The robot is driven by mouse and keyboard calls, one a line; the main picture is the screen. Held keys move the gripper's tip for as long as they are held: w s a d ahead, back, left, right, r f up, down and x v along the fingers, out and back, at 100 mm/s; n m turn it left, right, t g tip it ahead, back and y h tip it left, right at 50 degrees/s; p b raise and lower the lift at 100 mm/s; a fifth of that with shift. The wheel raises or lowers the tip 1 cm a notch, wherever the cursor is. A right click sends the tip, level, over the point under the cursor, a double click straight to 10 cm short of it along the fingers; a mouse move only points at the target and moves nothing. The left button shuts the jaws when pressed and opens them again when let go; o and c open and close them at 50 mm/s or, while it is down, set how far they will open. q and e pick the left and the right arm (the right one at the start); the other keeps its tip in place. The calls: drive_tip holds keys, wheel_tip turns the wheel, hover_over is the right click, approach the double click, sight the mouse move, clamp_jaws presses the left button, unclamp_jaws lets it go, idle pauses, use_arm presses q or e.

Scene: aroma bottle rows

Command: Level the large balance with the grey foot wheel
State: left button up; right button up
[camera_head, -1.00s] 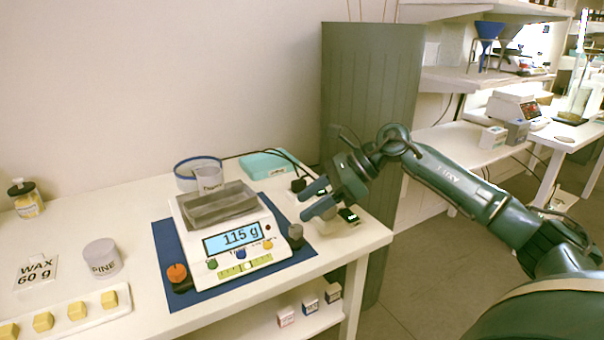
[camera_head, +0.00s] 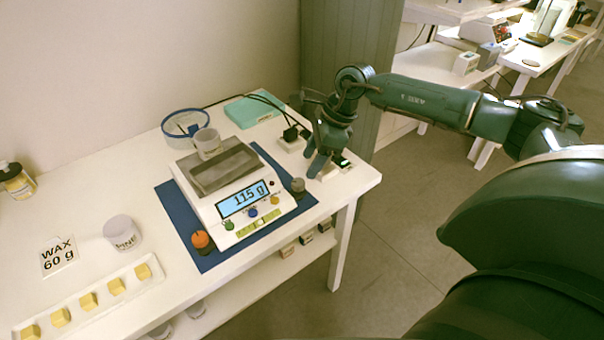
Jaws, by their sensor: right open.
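The large balance (camera_head: 212,207) stands on a blue mat (camera_head: 185,226) on the white table, and its display (camera_head: 243,199) reads 115 g. The grey foot wheel (camera_head: 298,188) is at its right front corner. An orange foot wheel (camera_head: 201,240) is at its left front corner. A green-yellow level strip (camera_head: 257,222) runs along the front edge; its bubble is too small to read. My right gripper (camera_head: 316,168) is open and points down, just behind and to the right of the grey wheel, apart from it. My left gripper is out of view.
Black plugs and cables (camera_head: 290,132) lie close to my right gripper. A teal box (camera_head: 252,110), a PINE jar (camera_head: 122,232) and a tray of yellow cubes (camera_head: 101,292) are also on the table.

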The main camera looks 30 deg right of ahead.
sight(299, 182)
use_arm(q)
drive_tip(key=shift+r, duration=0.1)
use_arm(e)
drive_tip(key=x, duration=0.6)
drive_tip(key=shift+w+a, duration=0.1)
drive_tip(key=c, duration=1)
drive_tip(key=shift+f+n+b, duration=0.2)
drive_tip(key=shift+n+b, duration=0.3)
drive_tip(key=shift+b, duration=0.1)
drive_tip(key=shift+w+n+g+y+b, duration=0.1)
drive_tip(key=shift+n+g+y+b, duration=0.25)
drive_tip(key=shift+n+b, duration=0.3)
drive_tip(key=shift+r+n, duration=0.2)
drive_tip(key=shift+n, duration=0.15)
drive_tip(key=o, duration=1)
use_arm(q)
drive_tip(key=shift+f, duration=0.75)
